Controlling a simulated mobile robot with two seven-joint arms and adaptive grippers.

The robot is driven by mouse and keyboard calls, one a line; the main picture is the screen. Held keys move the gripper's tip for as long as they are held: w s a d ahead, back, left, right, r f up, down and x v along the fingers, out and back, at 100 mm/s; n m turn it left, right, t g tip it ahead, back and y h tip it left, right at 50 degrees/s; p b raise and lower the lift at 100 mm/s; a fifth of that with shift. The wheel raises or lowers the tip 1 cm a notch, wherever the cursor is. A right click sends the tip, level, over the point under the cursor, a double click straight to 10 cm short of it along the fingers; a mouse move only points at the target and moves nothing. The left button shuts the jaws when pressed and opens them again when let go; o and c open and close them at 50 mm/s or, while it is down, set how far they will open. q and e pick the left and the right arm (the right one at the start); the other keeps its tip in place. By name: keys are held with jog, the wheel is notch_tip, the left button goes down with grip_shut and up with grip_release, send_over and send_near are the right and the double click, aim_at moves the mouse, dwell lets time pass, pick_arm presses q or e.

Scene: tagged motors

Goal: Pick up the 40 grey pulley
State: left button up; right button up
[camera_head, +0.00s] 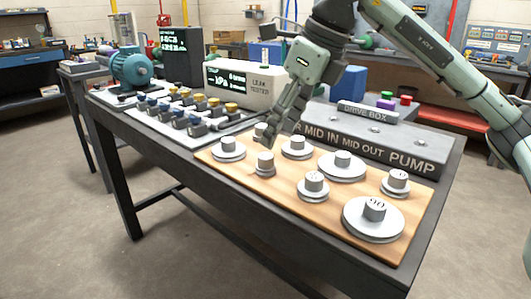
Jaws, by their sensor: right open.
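Several grey pulleys stand hub-up on a wooden board (225,170) on the dark table. The large one (375,217) at the front right reads 90. The other hub marks are too small to read, so I cannot tell which pulley is the 40. A small pulley (265,164) stands near the board's left part, and another small one (397,183) at the right. My right gripper (279,132) comes down from above at the board's back left, open, near a partly hidden pulley (260,131). I see nothing held in it. My left gripper is out of view.
A grey rack (408,155) marked MID IN, MID OUT and PUMP runs along the board's back, with a DRIVE BOX sign (368,111) behind it. A leak tester (244,84), a tray of small fittings (185,112) and a teal motor (131,68) stand at left.

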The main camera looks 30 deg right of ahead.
aim_at(266, 155)
jog(key=x, duration=0.7)
jog(key=shift+w+a+f, duration=0.2)
jog(key=c, duration=1.3)
jog(key=shift+r, duration=0.1)
